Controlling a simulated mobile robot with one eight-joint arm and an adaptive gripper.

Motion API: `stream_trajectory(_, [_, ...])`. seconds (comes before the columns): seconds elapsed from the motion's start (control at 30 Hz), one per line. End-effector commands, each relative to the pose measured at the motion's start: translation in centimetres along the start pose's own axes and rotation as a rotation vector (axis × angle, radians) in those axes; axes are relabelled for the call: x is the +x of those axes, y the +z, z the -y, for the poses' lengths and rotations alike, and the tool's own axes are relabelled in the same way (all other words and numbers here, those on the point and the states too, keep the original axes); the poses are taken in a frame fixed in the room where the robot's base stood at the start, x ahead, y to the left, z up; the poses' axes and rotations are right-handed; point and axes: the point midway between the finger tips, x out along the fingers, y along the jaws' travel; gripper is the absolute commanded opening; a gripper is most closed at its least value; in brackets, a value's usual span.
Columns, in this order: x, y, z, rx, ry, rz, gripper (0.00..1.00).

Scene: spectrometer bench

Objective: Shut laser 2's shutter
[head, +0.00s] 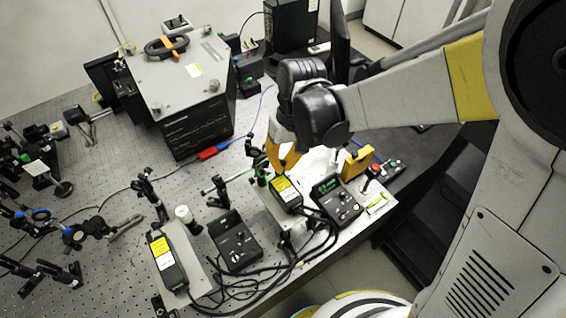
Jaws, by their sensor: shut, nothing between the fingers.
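Two black laser heads with yellow labels sit near the bench's front edge. One laser head (286,194) is at the middle right and the other laser head (168,266) is at the lower left. I cannot read which is laser 2. My gripper (283,166), with orange fingers, is shut and empty. It points down just behind the right laser head, close to its front end; I cannot tell whether it touches. The shutter on that laser is hidden or too small to make out.
Control boxes stand beside the lasers, one on the right (335,199) and one on the left (233,242). Black cables (262,283) loop in front. A yellow block (357,163) and a button box (383,175) are to the right. A large grey-topped box (180,75) stands behind.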

Motion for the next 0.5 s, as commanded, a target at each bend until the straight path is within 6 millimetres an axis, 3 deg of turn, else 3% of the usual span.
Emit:
stream_trajectory(0.2, [0.06, 0.1, 0.81, -0.01, 0.139, -0.029, 0.0])
stream_trajectory(0.5, [-0.05, 0.04, 0.76, -0.006, 0.157, -0.034, 0.0])
